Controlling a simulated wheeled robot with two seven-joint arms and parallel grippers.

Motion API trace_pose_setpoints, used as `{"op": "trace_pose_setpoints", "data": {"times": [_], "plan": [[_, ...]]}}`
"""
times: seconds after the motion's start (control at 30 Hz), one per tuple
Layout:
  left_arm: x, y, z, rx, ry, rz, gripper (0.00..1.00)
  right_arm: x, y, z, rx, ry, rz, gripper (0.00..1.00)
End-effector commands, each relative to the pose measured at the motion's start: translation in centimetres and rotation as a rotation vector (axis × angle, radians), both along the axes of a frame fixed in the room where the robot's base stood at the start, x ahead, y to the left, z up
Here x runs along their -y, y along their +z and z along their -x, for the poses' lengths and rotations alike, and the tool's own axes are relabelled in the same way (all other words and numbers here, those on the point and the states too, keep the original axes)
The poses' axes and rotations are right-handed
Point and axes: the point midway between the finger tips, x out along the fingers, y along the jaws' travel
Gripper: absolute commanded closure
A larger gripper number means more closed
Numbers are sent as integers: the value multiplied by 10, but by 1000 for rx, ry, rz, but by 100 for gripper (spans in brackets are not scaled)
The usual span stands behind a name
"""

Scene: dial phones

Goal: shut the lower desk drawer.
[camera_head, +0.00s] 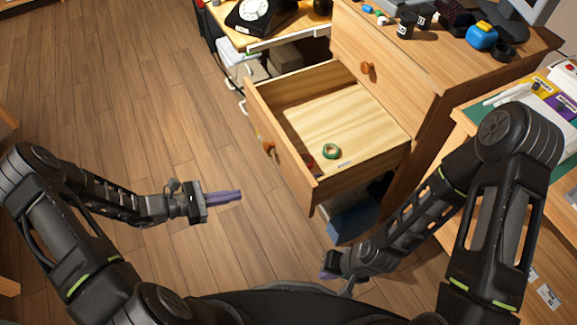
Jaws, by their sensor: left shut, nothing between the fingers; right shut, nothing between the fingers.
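The wooden desk drawer (297,173) is pulled well out of the desk, with its round brown knob (266,146) on the front panel facing left. A green ring-shaped roll (331,151) lies inside it, with a small red thing beside it. Another drawer front with a round knob (367,68) sits above it and looks closed. My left gripper (224,196) is shut and empty over the floor, left of the open drawer's front panel and apart from it. My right gripper (330,273) is low, near the blue box below the drawer; its fingers are mostly hidden.
A blue box (353,220) stands under the open drawer. A black dial phone (252,12) sits on a surface at the back. Dark cups and a blue-yellow item (481,36) stand on the desk top. A side table (462,118) is at right. The wooden floor (120,110) at left is clear.

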Motion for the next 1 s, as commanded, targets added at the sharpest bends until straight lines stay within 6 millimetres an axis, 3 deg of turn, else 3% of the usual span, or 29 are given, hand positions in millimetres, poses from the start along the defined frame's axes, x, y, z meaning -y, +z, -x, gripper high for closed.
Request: {"op": "trace_pose_setpoints", "data": {"times": [0.03,0.1,0.23,0.73,1.0], "plan": [[-5,23,-16,35,39,69,100,-1,4,0,3,2,-2,100],[-10,48,-29,72,82,162,100,-1,5,-1,4,3,-1,100],[-12,74,-36,108,107,264,100,-1,4,-1,6,3,-1,100],[-5,78,-37,109,98,282,100,-1,4,-1,5,2,0,100],[25,77,-54,109,95,283,100,0,1,-1,5,2,0,100]]}}
